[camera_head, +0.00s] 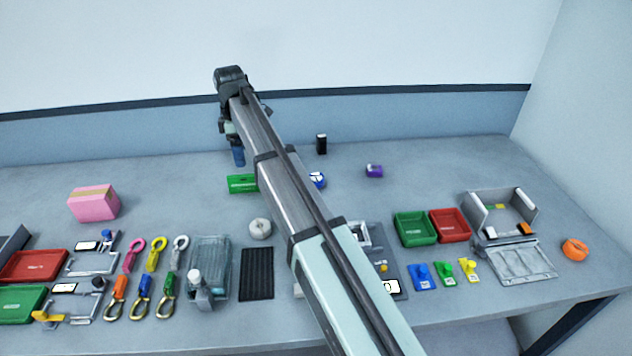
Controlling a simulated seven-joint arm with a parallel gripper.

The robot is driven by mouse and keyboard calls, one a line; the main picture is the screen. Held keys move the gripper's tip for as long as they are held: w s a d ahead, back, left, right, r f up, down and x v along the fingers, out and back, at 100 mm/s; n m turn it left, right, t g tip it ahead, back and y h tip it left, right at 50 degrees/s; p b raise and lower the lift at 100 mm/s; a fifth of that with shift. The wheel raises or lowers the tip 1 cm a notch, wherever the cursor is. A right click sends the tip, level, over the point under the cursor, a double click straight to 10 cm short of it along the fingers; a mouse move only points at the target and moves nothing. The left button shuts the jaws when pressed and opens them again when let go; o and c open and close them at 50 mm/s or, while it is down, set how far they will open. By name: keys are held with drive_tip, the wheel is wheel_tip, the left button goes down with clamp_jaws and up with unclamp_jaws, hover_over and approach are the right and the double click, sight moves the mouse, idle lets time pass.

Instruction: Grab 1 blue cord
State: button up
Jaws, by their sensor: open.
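The blue cord (143,284) lies on the table at the front left. It is a short blue strap with a brass-coloured loop at its lower end. It sits between an orange cord (119,287) and a green cord (167,283). Magenta (133,252), yellow (156,252) and white (180,248) cords lie in a row behind it. My gripper (238,156) hangs below the far end of my arm, behind and to the right of the blue cord and well apart from it. It is open and small in view, partly hidden by my arm.
A clear container (210,258) and a black ribbed mat (257,282) lie right of the cords. Metal frames (92,264) and red (36,265) and green (22,302) trays are left. A pink box (94,203) stands behind.

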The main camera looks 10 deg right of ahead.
drive_tip(key=w+d+r+m, duration=0.1)
drive_tip(key=w+d+m, duration=0.15)
drive_tip(key=d, duration=1.05)
drive_tip(key=n, duration=0.3)
hover_over(318, 177)
drive_tip(key=shift+m, duration=0.25)
wheel_tip(318, 177, down, 13)
drive_tip(key=shift+w+f, duration=0.1)
drive_tip(key=c, duration=1.1)
